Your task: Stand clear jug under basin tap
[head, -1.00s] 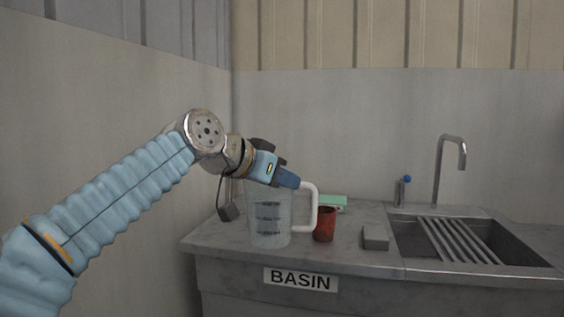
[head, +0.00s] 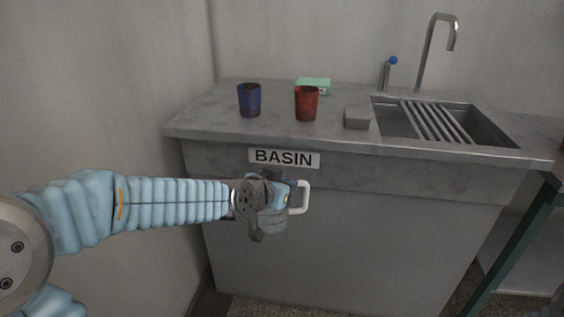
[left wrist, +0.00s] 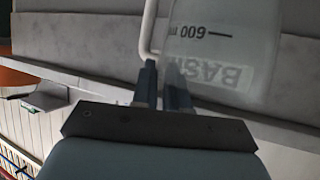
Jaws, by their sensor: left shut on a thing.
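My left gripper (head: 284,188) is shut on the clear jug (head: 272,222), in front of the basin unit and below its counter edge in the head view. The jug's white handle (head: 304,197) sticks out to the right; my gripper hides much of the jug. In the left wrist view the fingers (left wrist: 163,88) meet the jug (left wrist: 210,45) beside its handle, and its "600" mark shows. The basin tap (head: 440,45) is a tall curved spout at the back right, above the sink (head: 475,118) with its slatted rack. My right gripper is not in view.
On the counter (head: 210,118) stand a blue cup (head: 249,100), a red cup (head: 306,104), a green-topped box (head: 315,86) and a grey block (head: 357,117). A small blue-topped fitting (head: 388,72) stands left of the tap. A green table leg (head: 515,245) is at right.

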